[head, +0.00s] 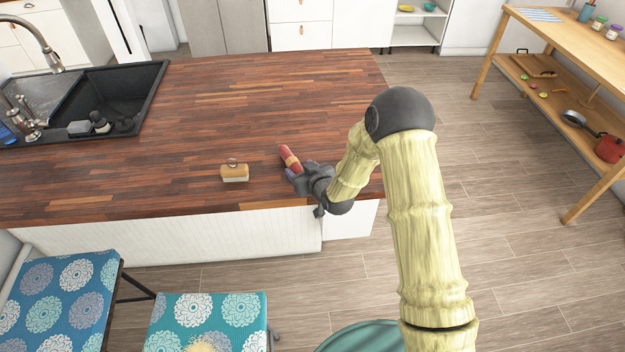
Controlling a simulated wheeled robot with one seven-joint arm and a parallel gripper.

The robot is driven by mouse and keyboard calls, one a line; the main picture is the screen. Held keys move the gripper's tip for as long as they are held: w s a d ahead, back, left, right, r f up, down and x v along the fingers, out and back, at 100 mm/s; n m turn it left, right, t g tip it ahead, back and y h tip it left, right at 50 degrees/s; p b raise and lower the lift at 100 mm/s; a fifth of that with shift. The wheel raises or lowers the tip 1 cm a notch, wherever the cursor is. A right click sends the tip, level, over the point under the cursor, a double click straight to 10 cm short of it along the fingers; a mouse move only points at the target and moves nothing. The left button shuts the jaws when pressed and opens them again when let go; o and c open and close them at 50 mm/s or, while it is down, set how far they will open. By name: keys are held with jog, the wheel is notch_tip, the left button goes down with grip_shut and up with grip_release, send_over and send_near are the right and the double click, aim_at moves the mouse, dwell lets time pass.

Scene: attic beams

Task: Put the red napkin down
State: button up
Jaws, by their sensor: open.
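The red napkin (287,153) is rolled up with a tan band around it. It appears to lie on the wooden counter (200,100) near the counter's front right part. My gripper (292,173) is open at the napkin's near end, low over the counter. The near end of the napkin is partly hidden by the gripper, and I cannot tell whether the fingers touch it.
A small tan block-shaped item with a knob (234,173) stands on the counter left of the napkin. A black sink (120,100) is at the far left. Patterned chairs (208,315) stand in front. The counter's middle is clear.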

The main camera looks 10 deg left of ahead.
jog(key=b+v, duration=0.1)
jog(key=v, duration=0.7)
dwell(0.5)
jog(key=s+d+r+m+g+h, duration=0.2)
jog(key=s+d+h, duration=0.1)
jog(key=d, duration=0.5)
jog(key=s+d+r+m+g+h, duration=0.1)
jog(key=s+d+r+h, duration=0.2)
jog(key=d, duration=0.4)
jog(key=s+d+r+m+g+h, duration=0.1)
jog(key=s+d+r+m+g, duration=0.1)
jog(key=s+d, duration=0.2)
jog(key=s+d+r+m+g+h, duration=0.1)
jog(key=s+d+m+g, duration=0.1)
jog(key=s, duration=0.8)
jog(key=d+g, duration=0.1)
jog(key=d, duration=0.1)
jog(key=shift+s+d+r, duration=0.25)
jog(key=shift+d+r, duration=0.1)
jog(key=shift+d, duration=0.05)
